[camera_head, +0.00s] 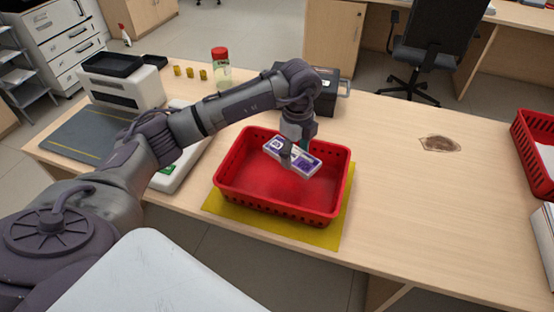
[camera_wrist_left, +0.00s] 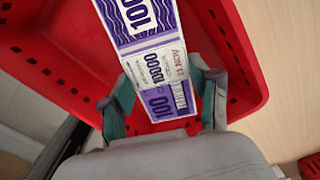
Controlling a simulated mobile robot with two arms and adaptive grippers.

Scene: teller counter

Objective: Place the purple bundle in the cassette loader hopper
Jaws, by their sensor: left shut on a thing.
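The purple bundle (camera_head: 309,163) is a flat purple-and-white pack of notes with a pale band; it also shows in the left wrist view (camera_wrist_left: 140,18). My left gripper (camera_head: 293,154) is shut on it, with one finger on each side, as the left wrist view (camera_wrist_left: 163,84) shows. The bundle is over the red basket (camera_head: 275,207), towards its far side; its exact height above the floor is hard to tell. A white machine with a black open top (camera_head: 112,65) stands at the back left and appears to be the cassette loader. My right gripper is out of view.
The basket sits on a yellow mat (camera_head: 228,220). A red-capped jar (camera_head: 221,72), several small yellow cylinders (camera_head: 190,72) and a black box (camera_head: 328,95) stand behind. A grey mat (camera_head: 80,136) and a white device lie left. The counter right of the basket is mostly clear, with a brown patch (camera_head: 440,144).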

